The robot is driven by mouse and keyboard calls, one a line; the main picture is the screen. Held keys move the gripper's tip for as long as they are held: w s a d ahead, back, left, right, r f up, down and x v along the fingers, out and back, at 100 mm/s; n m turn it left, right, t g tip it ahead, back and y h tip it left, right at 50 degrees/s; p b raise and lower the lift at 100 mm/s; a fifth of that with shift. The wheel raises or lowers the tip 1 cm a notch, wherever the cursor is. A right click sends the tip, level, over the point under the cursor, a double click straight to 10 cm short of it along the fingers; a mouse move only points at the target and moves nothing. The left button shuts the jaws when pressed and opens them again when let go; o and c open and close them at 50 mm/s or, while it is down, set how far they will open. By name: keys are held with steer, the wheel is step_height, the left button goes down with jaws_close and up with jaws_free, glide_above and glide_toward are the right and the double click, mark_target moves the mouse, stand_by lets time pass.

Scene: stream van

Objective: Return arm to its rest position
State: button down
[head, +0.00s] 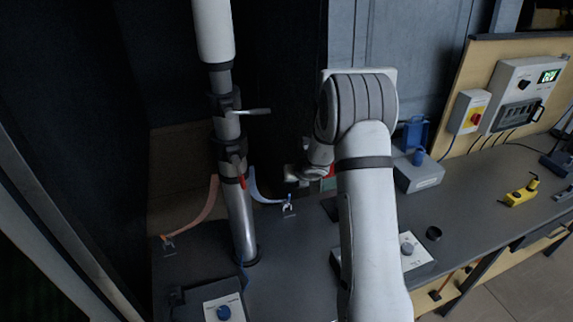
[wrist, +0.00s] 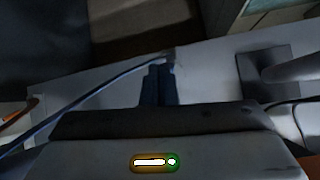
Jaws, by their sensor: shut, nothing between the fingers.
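My arm (head: 368,190) is raised over the dark bench and bent at a grey ribbed joint in the middle of the head view. Its far end folds down behind and to the left of the upper link. My gripper (wrist: 160,72) is in the wrist view with its two dark fingers together and nothing between them. A blue-grey cable (wrist: 100,88) runs past close to the fingertips; I cannot tell whether it touches them. In the head view the gripper is small, dark and partly hidden.
A grey mast (head: 236,200) with clamp levers stands left of my arm. The bench (head: 290,265) carries a grey box (head: 418,176), a black ring (head: 434,233) and a yellow tool (head: 521,194). A switch box (head: 468,112) hangs on the right panel. Cables with clips lie near the mast.

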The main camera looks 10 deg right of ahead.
steer(key=s+a+r+n+g+y+b, duration=0.15)
steer(key=s+a+r+n, duration=0.25)
steer(key=s+r+n, duration=0.5)
steer(key=s+a+r+n+y+b, duration=0.15)
steer(key=s+a+r+n, duration=0.25)
steer(key=s+r+n, duration=0.45)
steer(key=s+d+f+n+g+h+b, duration=0.1)
steer(key=s+d+n+h+b, duration=0.1)
steer(key=s+n, duration=0.7)
steer(key=s+d+f+n+g+h+b, duration=0.1)
steer(key=s+d+n+h+b, duration=0.1)
steer(key=s+n, duration=0.7)
steer(key=s+d+h, duration=0.1)
steer(key=s, duration=0.3)
steer(key=shift+s+d+f+n+g, duration=0.15)
steer(key=shift+s+f+n+g, duration=0.1)
steer(key=shift+s+n+g, duration=0.15)
